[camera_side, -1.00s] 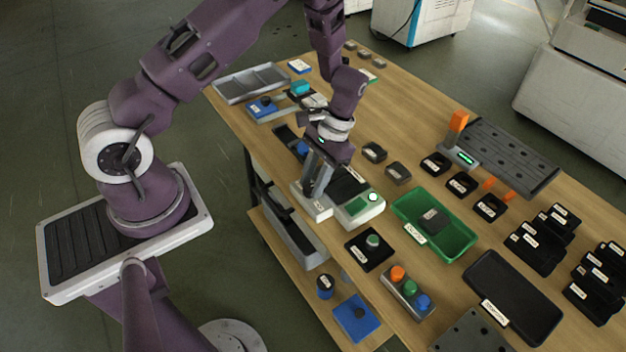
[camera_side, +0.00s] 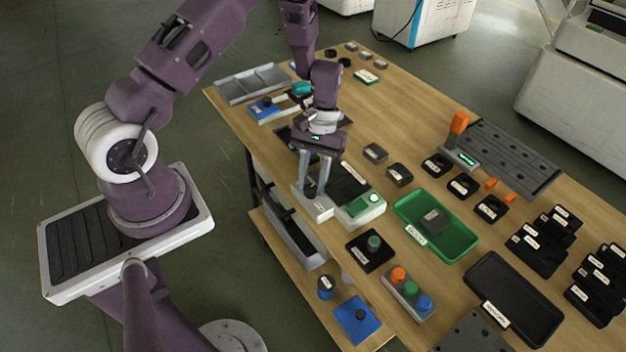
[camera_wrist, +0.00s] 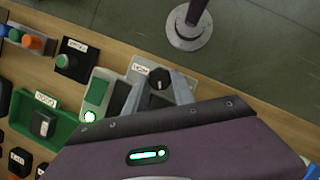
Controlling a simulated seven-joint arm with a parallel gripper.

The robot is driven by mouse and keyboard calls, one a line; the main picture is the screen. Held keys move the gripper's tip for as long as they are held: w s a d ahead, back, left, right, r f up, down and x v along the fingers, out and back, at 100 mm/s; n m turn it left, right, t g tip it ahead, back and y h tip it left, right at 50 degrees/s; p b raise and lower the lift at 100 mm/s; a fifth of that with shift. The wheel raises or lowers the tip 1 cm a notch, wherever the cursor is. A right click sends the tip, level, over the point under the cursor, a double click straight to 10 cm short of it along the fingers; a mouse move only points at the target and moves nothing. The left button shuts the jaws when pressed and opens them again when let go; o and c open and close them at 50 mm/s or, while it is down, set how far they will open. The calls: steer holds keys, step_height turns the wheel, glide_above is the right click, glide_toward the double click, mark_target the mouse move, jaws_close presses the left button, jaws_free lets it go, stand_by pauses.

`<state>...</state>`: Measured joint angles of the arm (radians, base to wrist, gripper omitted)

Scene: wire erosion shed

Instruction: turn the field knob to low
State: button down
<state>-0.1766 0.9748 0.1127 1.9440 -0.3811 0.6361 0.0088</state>
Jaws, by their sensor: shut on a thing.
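The field knob (camera_wrist: 159,76) is a dark round knob with a light pointer mark. It sits on a pale grey box (camera_wrist: 133,73) with a small white label, too small to read surely. My gripper (camera_wrist: 161,85) is shut on the knob, with one finger on each side of it. In the side view my gripper (camera_side: 314,192) points down onto the grey box (camera_side: 318,212) at the table's near edge. The fingers largely hide the knob there. I cannot read which setting the pointer faces.
Right beside the box is a pale unit with a green panel (camera_side: 353,208) and a lit green lamp (camera_side: 374,198). A black plate with a green knob (camera_side: 373,243), a three-button box (camera_side: 409,290) and a green tray (camera_side: 449,247) stand nearby.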

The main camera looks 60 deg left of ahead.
steer(key=shift+s+n, duration=0.1)
steer(key=shift+n, duration=0.4)
steer(key=c, duration=1.1)
jaws_free()
steer(key=shift+o, duration=0.2)
